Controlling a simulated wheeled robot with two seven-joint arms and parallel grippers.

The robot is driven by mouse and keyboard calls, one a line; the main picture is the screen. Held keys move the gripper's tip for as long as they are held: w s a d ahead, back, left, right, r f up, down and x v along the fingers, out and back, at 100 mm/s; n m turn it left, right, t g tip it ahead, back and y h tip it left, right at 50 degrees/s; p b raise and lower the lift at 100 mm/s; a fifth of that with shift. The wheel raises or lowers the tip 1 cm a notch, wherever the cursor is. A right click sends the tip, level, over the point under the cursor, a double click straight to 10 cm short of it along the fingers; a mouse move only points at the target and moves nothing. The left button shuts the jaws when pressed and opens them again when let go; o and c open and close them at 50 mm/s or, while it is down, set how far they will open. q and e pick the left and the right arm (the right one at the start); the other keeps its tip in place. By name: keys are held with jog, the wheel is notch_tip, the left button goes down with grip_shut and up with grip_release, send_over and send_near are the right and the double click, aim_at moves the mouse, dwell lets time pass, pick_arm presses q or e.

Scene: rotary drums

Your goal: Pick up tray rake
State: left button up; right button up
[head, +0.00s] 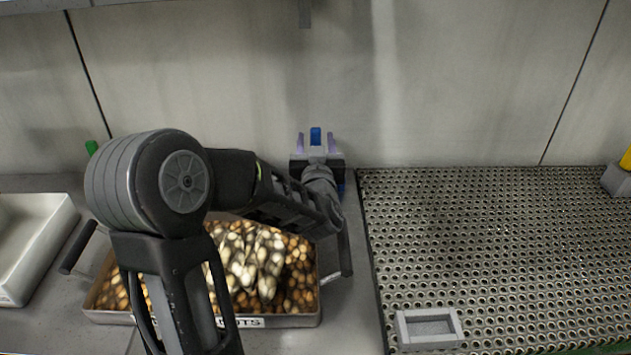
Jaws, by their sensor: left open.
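My left gripper (316,143) is open at the back of the counter, near the wall, with its two pale purple fingers apart. A small blue piece (315,136) shows between the fingers; it may be part of the tray rake, but I cannot tell, nor whether the fingers touch it. A bit of blue also shows just right of the gripper's wrist. My gripper and forearm hide whatever lies below them. No full rake shape is visible. My right gripper is not in view.
A metal tray (305,320) of brown and pale lumps, with dark side handles, sits under my left arm. A white bin (40,245) is at left, a perforated metal surface (480,240) at right with a small grey frame (403,328). A yellow item (626,158) is at the right edge.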

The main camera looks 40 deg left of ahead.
pick_arm(q)
jog(key=shift+p+x, duration=0.5)
jog(key=shift+x, duration=2.1)
grip_shut()
